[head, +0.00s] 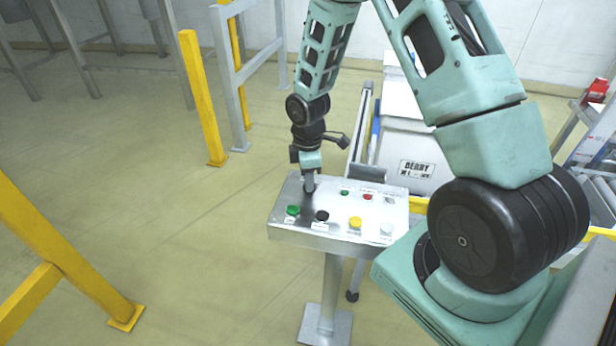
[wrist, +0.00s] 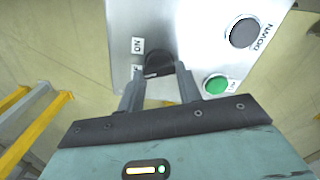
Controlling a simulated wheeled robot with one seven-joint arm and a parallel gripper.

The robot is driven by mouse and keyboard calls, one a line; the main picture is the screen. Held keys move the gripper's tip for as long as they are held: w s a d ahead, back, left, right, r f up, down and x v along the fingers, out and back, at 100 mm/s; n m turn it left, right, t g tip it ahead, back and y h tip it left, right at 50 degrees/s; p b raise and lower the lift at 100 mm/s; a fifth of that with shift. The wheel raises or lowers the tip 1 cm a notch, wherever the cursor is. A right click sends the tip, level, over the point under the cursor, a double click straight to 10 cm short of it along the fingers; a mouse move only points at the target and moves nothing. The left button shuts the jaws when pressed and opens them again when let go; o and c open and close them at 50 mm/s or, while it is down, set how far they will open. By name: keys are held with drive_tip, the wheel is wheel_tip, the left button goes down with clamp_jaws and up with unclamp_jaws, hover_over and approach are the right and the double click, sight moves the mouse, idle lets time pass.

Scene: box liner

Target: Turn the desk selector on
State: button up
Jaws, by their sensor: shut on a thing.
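The desk selector (wrist: 158,62) is a black knob on a grey metal panel, in the wrist view at the upper middle. A label reading ON stands at its upper left, with a second, partly hidden label below that one. My gripper (wrist: 160,82) has a finger on each side of the knob and is shut on it. In the head view my gripper (head: 309,185) points down at the left part of the control desk (head: 283,233) and hides the selector. I cannot tell clearly which way the knob points.
Close by on the desk are a green button (head: 292,210) and a black button (head: 321,215), labelled DOWN in the wrist view. A yellow button (head: 355,222) and a white one (head: 387,229) sit farther right. Yellow posts (head: 202,100) stand left; white boxes (head: 407,140) stand behind.

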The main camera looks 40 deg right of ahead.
drive_tip(key=m+b, duration=0.1)
drive_tip(key=m, duration=0.4)
drive_tip(key=shift+w, duration=0.1)
drive_tip(key=m, duration=0.5)
drive_tip(key=shift+d, duration=0.15)
drive_tip(key=shift+w+m+b, duration=0.1)
drive_tip(key=shift+m+b, duration=0.2)
drive_tip(key=o, duration=1)
wheel_tip(320, 180, up, 17)
drive_tip(key=shift+r+b, duration=0.2)
drive_tip(key=shift+b, duration=0.9)
